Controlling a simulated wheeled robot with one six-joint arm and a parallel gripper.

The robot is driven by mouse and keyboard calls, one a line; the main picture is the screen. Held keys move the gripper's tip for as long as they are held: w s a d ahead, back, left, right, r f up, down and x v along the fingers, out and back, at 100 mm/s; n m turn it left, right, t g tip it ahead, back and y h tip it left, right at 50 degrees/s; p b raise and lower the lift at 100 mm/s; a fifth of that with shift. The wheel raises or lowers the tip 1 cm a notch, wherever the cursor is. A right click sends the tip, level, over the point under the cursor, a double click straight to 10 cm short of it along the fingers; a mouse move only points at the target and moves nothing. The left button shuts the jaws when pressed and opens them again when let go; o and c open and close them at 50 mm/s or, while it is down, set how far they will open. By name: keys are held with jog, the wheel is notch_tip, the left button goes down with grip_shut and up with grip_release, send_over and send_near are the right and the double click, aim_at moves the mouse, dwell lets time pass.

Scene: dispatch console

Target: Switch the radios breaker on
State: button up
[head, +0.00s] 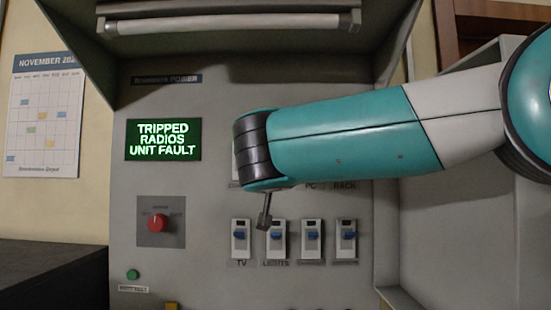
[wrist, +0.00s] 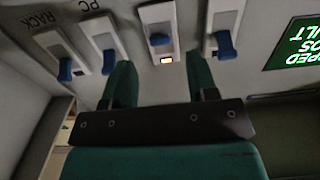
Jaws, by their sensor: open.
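The display (head: 163,139) glows green and reads TRIPPED RADIOS UNIT FAULT. My arm hides most of the upper breaker row in the head view. The wrist view shows this row upside down: the RACK breaker (wrist: 55,45), the PC breaker (wrist: 102,38), a breaker with a lit orange lamp (wrist: 158,20) and an end breaker (wrist: 222,18). The lit breaker's blue lever sits differently from its neighbours' levers. No radios label is readable. My gripper (wrist: 161,75) is open and empty, its teal fingers to either side of the lit breaker; contact cannot be told.
Below my arm is a lower breaker row with a TV breaker (head: 240,240), a LIGHTS breaker (head: 277,240) and two more. A red knob (head: 158,223) and a green button (head: 133,275) sit at left. A hood with a light tube (head: 228,24) juts out above.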

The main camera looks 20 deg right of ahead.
jog(key=p+x, duration=0.2)
jog(key=x, duration=0.4)
jog(key=shift+w, duration=0.15)
jog(key=shift+c, duration=0.4)
jog(key=c, duration=0.8)
jog(key=shift+c, duration=0.2)
